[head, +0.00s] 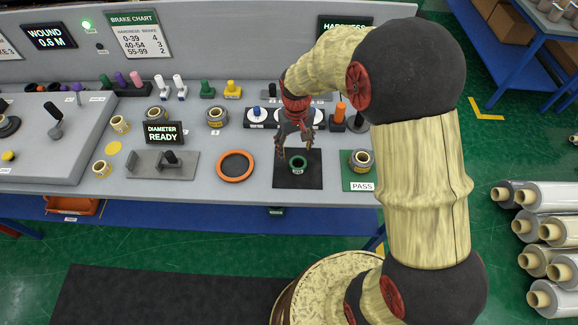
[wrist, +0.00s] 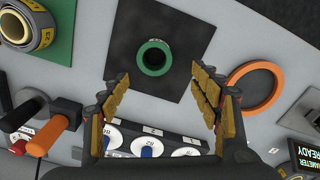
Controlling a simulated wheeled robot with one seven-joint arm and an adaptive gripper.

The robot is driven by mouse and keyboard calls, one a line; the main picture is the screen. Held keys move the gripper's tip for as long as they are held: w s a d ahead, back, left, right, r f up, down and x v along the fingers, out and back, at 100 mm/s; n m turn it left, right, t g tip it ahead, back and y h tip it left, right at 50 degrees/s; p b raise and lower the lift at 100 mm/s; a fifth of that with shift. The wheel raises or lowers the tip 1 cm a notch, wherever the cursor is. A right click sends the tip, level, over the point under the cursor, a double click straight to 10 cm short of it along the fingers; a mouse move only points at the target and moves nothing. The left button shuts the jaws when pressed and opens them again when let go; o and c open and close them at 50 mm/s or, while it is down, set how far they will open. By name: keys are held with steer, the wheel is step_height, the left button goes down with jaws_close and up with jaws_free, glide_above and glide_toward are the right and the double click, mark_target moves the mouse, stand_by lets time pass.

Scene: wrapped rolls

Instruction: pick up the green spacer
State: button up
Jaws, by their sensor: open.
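The green spacer (head: 298,163) is a small green ring on a dark square mat (head: 284,181) at the front of the bench. In the wrist view the green spacer (wrist: 154,57) lies near the middle of the dark mat (wrist: 190,28), its hole facing the camera. My gripper (head: 292,150) is above the mat in the head view, its fingers pointing down. In the wrist view my gripper (wrist: 165,88) is open and empty, its fingers wide apart with the spacer beyond and between them. I cannot tell the exact height above the spacer.
An orange ring (head: 235,166) lies left of the mat. A green PASS pad (head: 352,184) with a wrapped roll (head: 361,159) is to the right. A row of white-based pegs (head: 257,113) stands behind. The DIAMETER READY display (head: 163,133) stands further left.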

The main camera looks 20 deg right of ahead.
mark_target(297, 165)
steer(key=f, duration=0.2)
steer(key=f+b, duration=0.1)
steer(key=f, duration=0.1)
steer(key=d+f+b, duration=0.1)
steer(key=f, duration=0.2)
steer(key=shift+w+f, duration=0.1)
steer(key=shift+c, duration=0.4)
steer(key=c, duration=0.9)
steer(key=shift+c, duration=0.2)
